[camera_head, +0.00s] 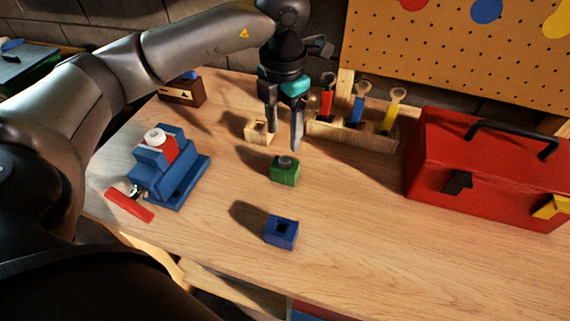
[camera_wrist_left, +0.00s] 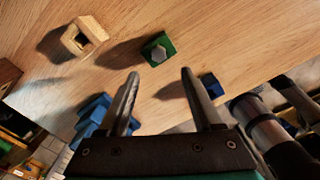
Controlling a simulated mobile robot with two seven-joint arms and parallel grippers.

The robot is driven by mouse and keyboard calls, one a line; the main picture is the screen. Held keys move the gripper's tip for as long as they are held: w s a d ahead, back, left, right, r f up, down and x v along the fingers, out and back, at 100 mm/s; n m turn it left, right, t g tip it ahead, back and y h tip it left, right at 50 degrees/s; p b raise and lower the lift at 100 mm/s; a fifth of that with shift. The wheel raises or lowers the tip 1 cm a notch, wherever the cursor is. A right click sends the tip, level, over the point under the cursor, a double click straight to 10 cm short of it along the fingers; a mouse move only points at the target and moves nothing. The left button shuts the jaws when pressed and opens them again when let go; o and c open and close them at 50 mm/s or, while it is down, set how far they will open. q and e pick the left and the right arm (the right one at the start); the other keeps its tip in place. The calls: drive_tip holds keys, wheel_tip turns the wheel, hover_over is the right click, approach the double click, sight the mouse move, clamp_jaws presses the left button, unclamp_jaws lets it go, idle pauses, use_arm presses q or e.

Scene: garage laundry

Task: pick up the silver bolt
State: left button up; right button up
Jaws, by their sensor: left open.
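The silver bolt (camera_head: 286,161) shows as a grey head on top of a green block (camera_head: 285,175) in the middle of the workbench. In the left wrist view the bolt (camera_wrist_left: 158,53) is a grey head on the green block (camera_wrist_left: 151,43), beyond the fingertips. My left gripper (camera_head: 284,141) is open and empty, fingers pointing down. It appears above and slightly behind the bolt, apart from it. In the left wrist view the bolt lies roughly in line with the gap between the fingers (camera_wrist_left: 160,73). My right gripper is not in view.
A wooden block (camera_head: 257,131) stands behind the green block, a blue block (camera_head: 281,232) in front. A blue vise (camera_head: 180,181) holding a red piece is left. A wooden tool rack (camera_head: 352,137) and red toolbox (camera_head: 480,170) stand behind and right. The front right bench is clear.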

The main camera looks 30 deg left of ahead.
sight(283, 160)
use_arm(q)
wheel_tip(283, 160, down, 8)
drive_tip(key=shift+w+a+r, duration=0.1)
drive_tip(key=shift+r, duration=0.15)
clamp_jaws()
idle(0.6)
